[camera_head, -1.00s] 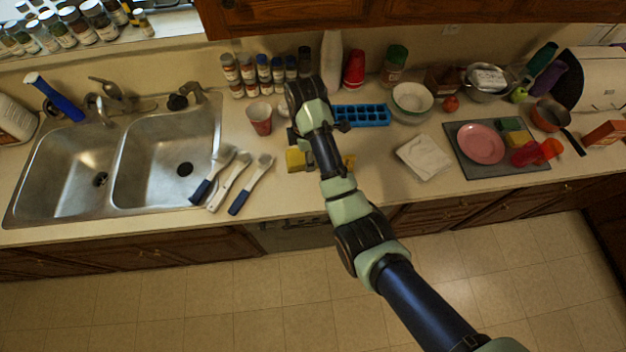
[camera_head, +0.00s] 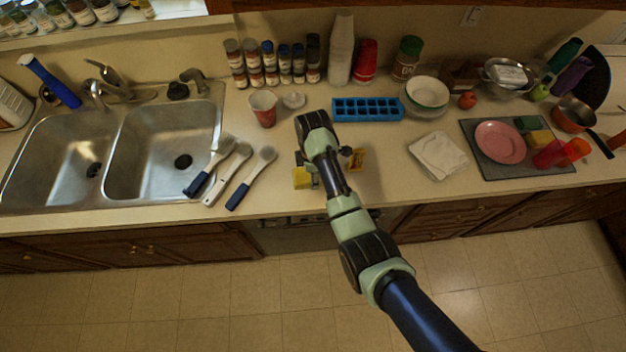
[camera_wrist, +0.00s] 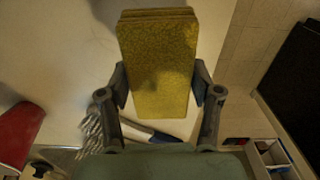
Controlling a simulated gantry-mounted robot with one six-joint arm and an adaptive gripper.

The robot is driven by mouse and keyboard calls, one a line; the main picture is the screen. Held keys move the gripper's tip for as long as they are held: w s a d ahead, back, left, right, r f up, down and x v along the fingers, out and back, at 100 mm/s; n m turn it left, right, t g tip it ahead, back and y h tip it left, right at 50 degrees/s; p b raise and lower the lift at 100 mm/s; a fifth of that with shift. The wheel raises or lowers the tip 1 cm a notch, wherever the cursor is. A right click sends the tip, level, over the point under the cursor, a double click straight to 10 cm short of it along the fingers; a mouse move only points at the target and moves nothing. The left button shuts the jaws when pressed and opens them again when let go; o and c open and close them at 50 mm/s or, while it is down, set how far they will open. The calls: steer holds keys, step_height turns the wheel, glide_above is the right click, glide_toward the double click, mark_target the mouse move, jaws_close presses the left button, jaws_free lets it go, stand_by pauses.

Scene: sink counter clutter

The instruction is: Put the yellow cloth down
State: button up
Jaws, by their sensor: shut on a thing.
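The yellow cloth (camera_wrist: 158,65) is a thick, flat, folded-looking block in the wrist view. It sits between the two fingers of my gripper (camera_wrist: 162,88), which is shut on its sides. In the head view my gripper (camera_head: 326,172) is over the counter, in front of the blue ice tray. A yellow end of the cloth (camera_head: 302,178) shows at its left. A small yellow patch with some red (camera_head: 357,158) shows at its right; I cannot tell whether it is separate. My arm hides the middle. Whether the cloth touches the counter is unclear.
Several brushes (camera_head: 250,178) lie left of my gripper, beside the double sink (camera_head: 150,195). A red cup (camera_head: 263,107) and the blue ice tray (camera_head: 367,108) stand behind. A white folded cloth (camera_head: 438,155) lies to the right. Bare counter (camera_head: 385,180) lies between it and my gripper.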

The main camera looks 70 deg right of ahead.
steer(key=shift+f, duration=1.95)
steer(key=o, duration=1)
steer(key=shift+f, duration=0.1)
steer(key=shift+f, duration=0.15)
steer(key=r, duration=0.8)
steer(key=shift+s+d, duration=0.15)
steer(key=shift+s, duration=0.1)
steer(key=shift+w, duration=0.1)
